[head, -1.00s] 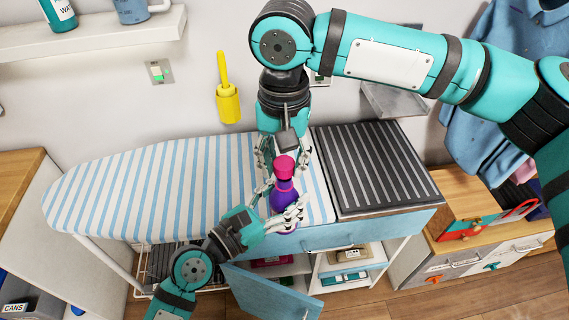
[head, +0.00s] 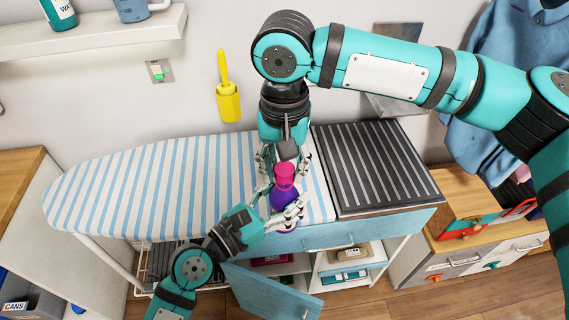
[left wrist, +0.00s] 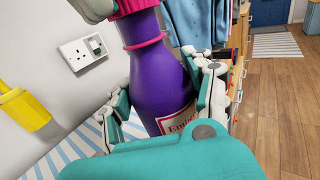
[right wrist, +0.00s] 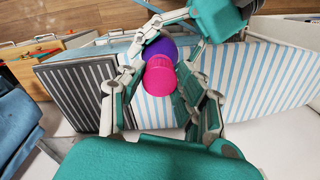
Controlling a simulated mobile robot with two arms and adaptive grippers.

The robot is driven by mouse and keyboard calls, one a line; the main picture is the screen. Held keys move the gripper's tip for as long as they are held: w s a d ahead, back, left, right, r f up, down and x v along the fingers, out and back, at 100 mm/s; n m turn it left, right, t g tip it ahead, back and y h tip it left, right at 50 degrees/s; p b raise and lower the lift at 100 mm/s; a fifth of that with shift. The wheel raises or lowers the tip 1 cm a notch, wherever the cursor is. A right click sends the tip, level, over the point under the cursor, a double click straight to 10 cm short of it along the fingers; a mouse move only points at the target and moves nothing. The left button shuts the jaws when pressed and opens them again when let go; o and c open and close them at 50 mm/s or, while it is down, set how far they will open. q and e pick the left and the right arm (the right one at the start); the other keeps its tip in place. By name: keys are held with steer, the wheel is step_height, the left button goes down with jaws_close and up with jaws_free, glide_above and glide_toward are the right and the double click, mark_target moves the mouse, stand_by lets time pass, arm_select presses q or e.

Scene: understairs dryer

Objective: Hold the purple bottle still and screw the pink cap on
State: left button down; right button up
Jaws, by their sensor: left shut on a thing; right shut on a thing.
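The purple bottle (head: 284,197) stands upright at the front edge of the ironing board, and its label shows in the left wrist view (left wrist: 176,122). My left gripper (head: 279,204) is shut around the bottle's body from the left and front. The pink cap (head: 284,169) sits on top of the bottle's neck. In the left wrist view, a short stretch of purple neck shows between the cap (left wrist: 136,5) and the pink neck ring (left wrist: 145,42). My right gripper (head: 284,164) is above the bottle, shut on the cap. The threads are hidden.
The striped ironing board (head: 130,195) is clear to the left. A dark ribbed surface (head: 375,170) lies to the right. A blue cabinet door (head: 265,290) hangs open below. A yellow brush in its holder (head: 228,102) is on the wall behind.

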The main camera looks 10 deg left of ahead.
steer(key=shift+f, duration=0.6)
steer(key=m, duration=0.7)
steer(key=shift+a, duration=0.15)
steer(key=m, duration=0.4)
steer(key=shift+m, duration=0.4)
steer(key=shift+a+f+m, duration=0.1)
steer(key=shift+a+m, duration=0.1)
steer(key=shift+m, duration=0.9)
steer(key=shift+w+d+m, duration=0.15)
steer(key=shift+m, duration=1.05)
